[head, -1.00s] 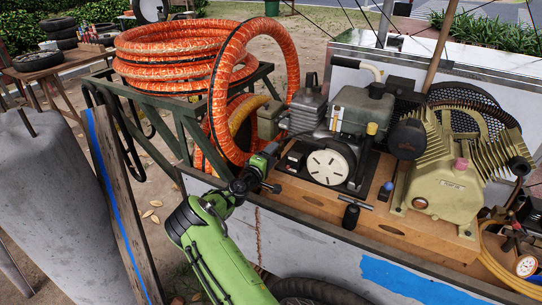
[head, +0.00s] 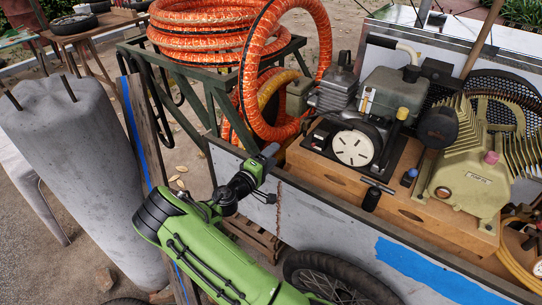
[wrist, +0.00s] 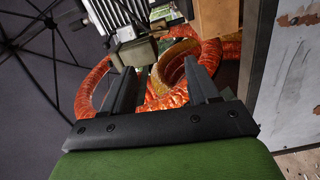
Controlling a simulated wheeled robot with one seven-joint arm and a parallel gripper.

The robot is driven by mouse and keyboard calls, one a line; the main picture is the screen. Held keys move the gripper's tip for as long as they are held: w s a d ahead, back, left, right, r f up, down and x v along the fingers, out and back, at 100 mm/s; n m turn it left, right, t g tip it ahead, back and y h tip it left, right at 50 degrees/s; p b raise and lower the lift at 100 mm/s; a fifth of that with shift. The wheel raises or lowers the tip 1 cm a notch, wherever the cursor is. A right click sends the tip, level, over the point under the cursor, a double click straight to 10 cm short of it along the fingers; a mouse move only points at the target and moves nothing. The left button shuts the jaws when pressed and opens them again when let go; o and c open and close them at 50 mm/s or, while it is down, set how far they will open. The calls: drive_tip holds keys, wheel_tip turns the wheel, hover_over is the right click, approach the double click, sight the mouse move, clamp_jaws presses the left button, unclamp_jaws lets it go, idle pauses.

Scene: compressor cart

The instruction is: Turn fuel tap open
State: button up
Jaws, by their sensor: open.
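The engine with its pale round starter cover (head: 353,148) and grey-green tank (head: 391,97) sits on the wooden deck of the cart. I cannot make out the fuel tap for certain; small dark and red parts (head: 321,136) show at the engine's left side. My gripper (head: 270,152) is left of the engine, apart from it, in front of the orange hose. In the wrist view my gripper (wrist: 160,68) is open and empty. Between and beyond its fingers are orange hose coils (wrist: 174,82) and a grey finned part (wrist: 130,42).
The orange hose coil (head: 195,42) rests on a green metal frame (head: 198,83). The cart's side wall (head: 330,226) and wheel (head: 335,277) are below the engine. A beige compressor pump (head: 467,180) is to the right.

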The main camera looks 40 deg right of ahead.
drive_tip(key=shift+d+r+m, duration=0.1)
drive_tip(key=shift+r+m, duration=0.05)
drive_tip(key=shift+m, duration=0.15)
drive_tip(key=shift+c, duration=1.3)
drive_tip(key=r+m+p, duration=0.1)
drive_tip(key=r+m+y+p, duration=0.1)
drive_tip(key=m+p, duration=0.1)
drive_tip(key=d+r+m+p, duration=0.1)
drive_tip(key=m+p, duration=0.1)
drive_tip(key=shift+s+r+g+y, duration=0.25)
drive_tip(key=shift+s+g+y, duration=0.05)
drive_tip(key=shift+g, duration=0.1)
drive_tip(key=shift+c, duration=1.4)
wheel_tip(320, 180, up, 3)
drive_tip(key=m+y+p, duration=0.2)
drive_tip(key=m+p, duration=0.4)
drive_tip(key=m, duration=0.2)
drive_tip(key=m+y, duration=0.1)
drive_tip(key=m, duration=0.3)
approach(302, 127)
drive_tip(key=p+x, duration=0.1)
drive_tip(key=x, duration=0.6)
drive_tip(key=shift+w+d, duration=0.15)
drive_tip(key=shift+w, duration=0.05)
clamp_jaws()
